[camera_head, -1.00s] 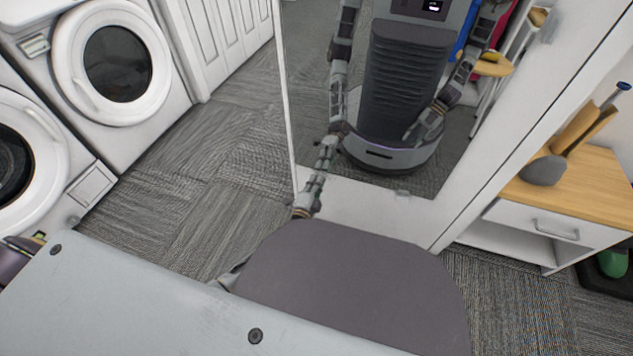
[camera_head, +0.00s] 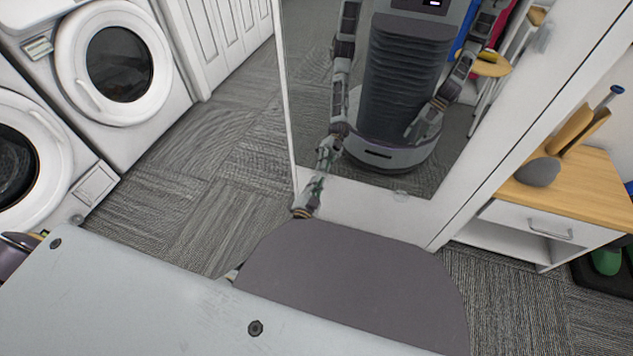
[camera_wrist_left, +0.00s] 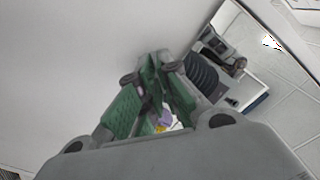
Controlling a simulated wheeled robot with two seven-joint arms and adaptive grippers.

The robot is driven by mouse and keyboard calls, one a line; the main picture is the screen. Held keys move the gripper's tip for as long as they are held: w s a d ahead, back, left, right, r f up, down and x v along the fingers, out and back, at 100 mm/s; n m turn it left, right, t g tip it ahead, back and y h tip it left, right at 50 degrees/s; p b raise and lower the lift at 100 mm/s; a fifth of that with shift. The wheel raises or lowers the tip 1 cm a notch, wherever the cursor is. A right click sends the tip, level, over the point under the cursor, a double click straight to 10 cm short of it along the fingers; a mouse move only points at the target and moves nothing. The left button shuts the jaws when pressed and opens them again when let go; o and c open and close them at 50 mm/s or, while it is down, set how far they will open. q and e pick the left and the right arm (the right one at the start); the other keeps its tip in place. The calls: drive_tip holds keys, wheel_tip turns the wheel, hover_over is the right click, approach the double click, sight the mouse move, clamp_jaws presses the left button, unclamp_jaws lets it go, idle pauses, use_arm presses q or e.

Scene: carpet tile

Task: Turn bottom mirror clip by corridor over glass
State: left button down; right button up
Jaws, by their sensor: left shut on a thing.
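The mirror (camera_head: 300,110) stands upright in a white surround and reflects my body and arms. Its bottom edge slopes down to the right. My left gripper (camera_head: 321,176) is at the mirror's lower left corner, on the corridor side, shut on the bottom mirror clip there. The gripper hides the clip. In the left wrist view the green fingers (camera_wrist_left: 152,66) come together against the pale panel, with the mirror (camera_wrist_left: 262,62) to the right. Another bottom clip (camera_head: 401,195) shows further right on the lower edge.
Two white washing machines (camera_head: 170,112) stand at the left. A wood-topped cabinet (camera_head: 592,190) stands at the right with paddle-like tools on it. Grey carpet (camera_head: 190,190) between the machines and the mirror is clear.

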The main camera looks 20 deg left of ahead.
use_arm(q)
drive_tip(key=shift+d+f+n+p, duration=0.1)
drive_tip(key=shift+n+p, duration=0.15)
drive_tip(key=shift+n, duration=1.85)
drive_tip(key=shift+d+f+n+p, duration=0.1)
drive_tip(key=shift+n+p, duration=0.15)
drive_tip(key=shift+n, duration=1.85)
drive_tip(key=c, duration=1.6)
unclamp_jaws()
drive_tip(key=shift+a+r, duration=0.1)
drive_tip(key=shift+r, duration=0.05)
drive_tip(key=shift+c, duration=0.2)
drive_tip(key=shift+s, duration=0.1)
drive_tip(key=s, duration=1.2)
drive_tip(key=shift+a, duration=0.2)
